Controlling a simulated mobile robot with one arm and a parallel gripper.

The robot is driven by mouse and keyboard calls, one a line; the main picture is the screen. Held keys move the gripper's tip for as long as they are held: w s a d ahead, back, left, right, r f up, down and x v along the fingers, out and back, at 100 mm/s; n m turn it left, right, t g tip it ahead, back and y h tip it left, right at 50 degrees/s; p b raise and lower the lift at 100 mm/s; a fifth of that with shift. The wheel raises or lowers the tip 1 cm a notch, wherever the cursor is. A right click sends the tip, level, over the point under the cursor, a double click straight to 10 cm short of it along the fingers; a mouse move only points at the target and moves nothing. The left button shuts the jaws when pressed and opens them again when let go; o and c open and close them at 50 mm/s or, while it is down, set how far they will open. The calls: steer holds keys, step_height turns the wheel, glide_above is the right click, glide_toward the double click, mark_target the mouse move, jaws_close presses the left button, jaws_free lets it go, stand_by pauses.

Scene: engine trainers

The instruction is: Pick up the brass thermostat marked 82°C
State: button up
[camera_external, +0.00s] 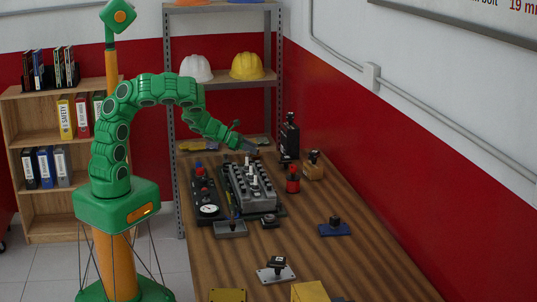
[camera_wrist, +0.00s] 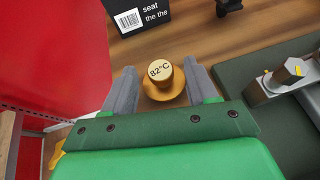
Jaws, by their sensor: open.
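The brass thermostat (camera_wrist: 163,88) stands upright on the wooden bench in the wrist view. Its round pale top reads 82°C, and a wider brass flange shows at its base. My gripper (camera_wrist: 160,72) is open, with one grey finger on each side of the thermostat. I cannot tell whether either finger touches it. In the external view my gripper (camera_external: 250,147) is low over the far end of the bench, beyond the engine block, and the thermostat is hard to make out there.
The grey engine block (camera_external: 262,198) sits on the bench (camera_external: 375,265), close to my gripper. A dark labelled box (camera_wrist: 140,18) is just past the thermostat. A tall black object (camera_external: 290,137) and a red bottle (camera_external: 293,180) stand to the right. The red wall is nearby.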

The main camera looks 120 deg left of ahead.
steer(key=shift+x, duration=1.15)
steer(key=c, duration=1)
